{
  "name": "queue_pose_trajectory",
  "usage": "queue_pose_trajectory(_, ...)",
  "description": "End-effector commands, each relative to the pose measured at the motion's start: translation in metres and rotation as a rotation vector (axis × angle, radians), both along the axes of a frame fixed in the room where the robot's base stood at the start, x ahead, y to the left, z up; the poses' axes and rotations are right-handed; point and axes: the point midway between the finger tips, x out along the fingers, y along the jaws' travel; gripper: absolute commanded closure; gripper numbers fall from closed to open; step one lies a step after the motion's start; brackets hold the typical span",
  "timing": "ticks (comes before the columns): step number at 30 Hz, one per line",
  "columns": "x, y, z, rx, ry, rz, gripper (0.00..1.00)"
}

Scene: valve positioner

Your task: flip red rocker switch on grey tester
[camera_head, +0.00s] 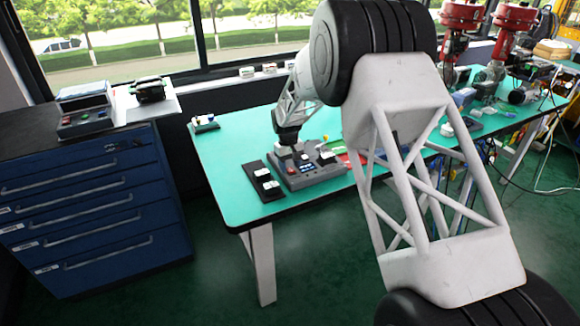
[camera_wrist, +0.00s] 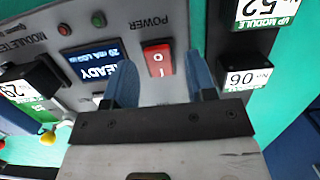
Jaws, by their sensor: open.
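The grey tester (camera_head: 310,172) lies on the green table in the head view. The red rocker switch (camera_wrist: 157,60) sits beside the display, near the word POWER, and bears I and O marks. My gripper (camera_wrist: 163,78) is open, with one blue finger on each side of the switch and nothing held. I cannot tell how high the fingertips are above the panel. In the head view my gripper (camera_head: 287,140) is over the tester's left part, its fingers hard to make out.
A black module holder (camera_head: 262,180) with labelled modules lies left of the tester; one module, marked 06 (camera_wrist: 247,78), is close to the right finger. Another module (camera_wrist: 30,90) is at the wrist view's left. A blue drawer cabinet (camera_head: 90,205) stands left of the table (camera_head: 225,170).

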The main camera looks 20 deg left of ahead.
Motion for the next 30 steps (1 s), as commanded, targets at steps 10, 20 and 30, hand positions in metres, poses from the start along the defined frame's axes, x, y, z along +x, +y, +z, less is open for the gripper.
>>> queue_pose_trajectory(10,0.004,0.004,0.036,0.001,-0.002,0.0,0.49)
queue_pose_trajectory(20,0.008,0.008,0.069,0.001,-0.001,0.0,0.49)
queue_pose_trajectory(30,0.008,0.008,0.074,0.0,0.0,0.0,0.49)
